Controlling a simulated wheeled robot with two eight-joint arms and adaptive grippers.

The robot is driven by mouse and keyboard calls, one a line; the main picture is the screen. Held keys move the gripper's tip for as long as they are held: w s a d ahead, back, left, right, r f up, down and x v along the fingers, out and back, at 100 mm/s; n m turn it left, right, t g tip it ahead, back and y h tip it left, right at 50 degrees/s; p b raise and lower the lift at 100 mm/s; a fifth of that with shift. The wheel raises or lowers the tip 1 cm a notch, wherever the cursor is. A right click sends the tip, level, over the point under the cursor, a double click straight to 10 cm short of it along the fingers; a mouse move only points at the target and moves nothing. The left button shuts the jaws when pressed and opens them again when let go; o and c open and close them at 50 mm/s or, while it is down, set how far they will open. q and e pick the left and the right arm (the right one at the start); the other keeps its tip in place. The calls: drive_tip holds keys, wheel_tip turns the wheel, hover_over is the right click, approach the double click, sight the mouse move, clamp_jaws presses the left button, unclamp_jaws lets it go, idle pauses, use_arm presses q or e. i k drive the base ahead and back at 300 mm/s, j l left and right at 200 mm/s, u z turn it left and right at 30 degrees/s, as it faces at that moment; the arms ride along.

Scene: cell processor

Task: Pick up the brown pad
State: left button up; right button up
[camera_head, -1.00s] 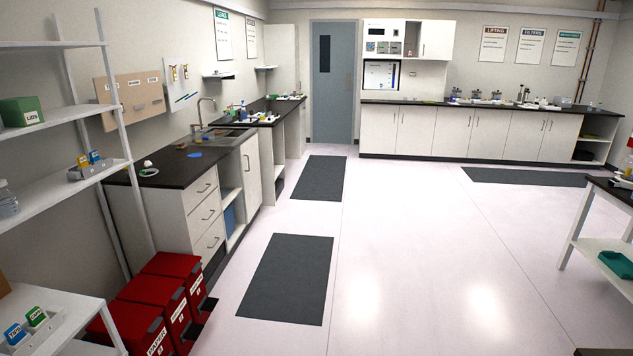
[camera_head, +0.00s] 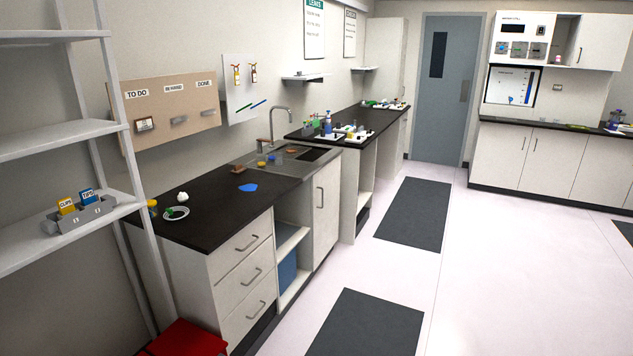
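A small flat brown item (camera_head: 239,169) lies on the dark counter (camera_head: 220,212) on the left, near the sink's (camera_head: 284,162) near edge; it may be the brown pad. Another small brown item (camera_head: 291,152) lies at the sink. Both are too small to tell their exact shape. A blue flat piece (camera_head: 248,187) lies on the counter just in front of the first brown item. Neither of my grippers is in view.
A white shelf rack (camera_head: 75,133) stands at the near left. A red bin (camera_head: 185,340) is on the floor below the counter. A plate (camera_head: 176,213) sits at the counter's left end. Dark mats (camera_head: 370,325) lie on the open floor to the right.

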sight(239, 169)
drive_tip(key=i+u, duration=0.25)
drive_tip(key=i, duration=0.3)
drive_tip(key=i+u, duration=0.3)
drive_tip(key=i, duration=0.25)
drive_tip(key=i+l+u, duration=0.25)
drive_tip(key=i, duration=0.3)
drive_tip(key=z, duration=0.8)
drive_tip(key=i, duration=0.9)
drive_tip(key=i+l, duration=0.1)
drive_tip(key=i, duration=0.8)
drive_tip(key=i+u, duration=0.25)
drive_tip(key=i+l, duration=0.05)
drive_tip(key=i, duration=0.05)
